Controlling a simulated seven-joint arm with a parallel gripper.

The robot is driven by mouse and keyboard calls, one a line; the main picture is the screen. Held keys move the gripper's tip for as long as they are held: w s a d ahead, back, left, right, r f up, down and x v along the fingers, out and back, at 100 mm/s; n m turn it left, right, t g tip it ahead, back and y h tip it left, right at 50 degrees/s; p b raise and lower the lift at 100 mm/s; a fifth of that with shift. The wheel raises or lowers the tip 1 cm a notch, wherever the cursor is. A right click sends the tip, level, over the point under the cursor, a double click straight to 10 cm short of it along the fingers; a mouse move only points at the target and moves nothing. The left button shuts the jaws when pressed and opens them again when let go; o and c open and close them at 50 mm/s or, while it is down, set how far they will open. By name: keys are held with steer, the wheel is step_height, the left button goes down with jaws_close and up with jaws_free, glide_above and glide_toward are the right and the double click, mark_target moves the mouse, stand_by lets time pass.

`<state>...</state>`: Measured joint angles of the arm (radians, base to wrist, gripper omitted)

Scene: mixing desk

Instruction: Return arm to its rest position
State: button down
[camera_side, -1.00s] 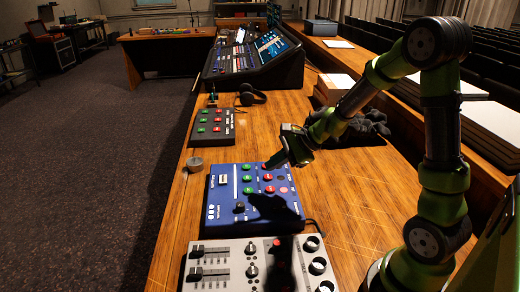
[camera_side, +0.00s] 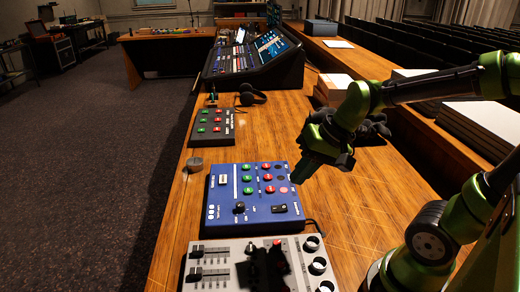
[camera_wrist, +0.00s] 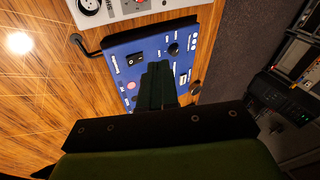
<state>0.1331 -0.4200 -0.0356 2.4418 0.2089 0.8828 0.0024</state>
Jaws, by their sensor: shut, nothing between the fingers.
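My gripper (camera_side: 300,176) is shut and empty. In the side view it hangs in the air beside the right edge of the blue control box (camera_side: 252,193), pointing down and to the left. In the wrist view my closed fingers (camera_wrist: 158,88) stand in front of the blue box (camera_wrist: 124,48) and hide part of its face. The box has green and red buttons, a black knob and a black rocker switch. My arm is folded back toward the right, with its upper links along the right edge of the side view.
A grey fader panel (camera_side: 225,262) lies in front of the blue box. A dark button box (camera_side: 212,126), headphones (camera_side: 251,95) and a large mixing console (camera_side: 252,62) stand farther back. A small grey puck (camera_side: 195,163) sits at the left table edge.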

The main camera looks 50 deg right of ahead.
steer(key=s+a+r+n+t, duration=0.2)
steer(key=s+r+n, duration=0.1)
steer(key=r, duration=0.2)
steer(key=shift+s+n+h, duration=0.3)
steer(key=shift+s+h, duration=0.1)
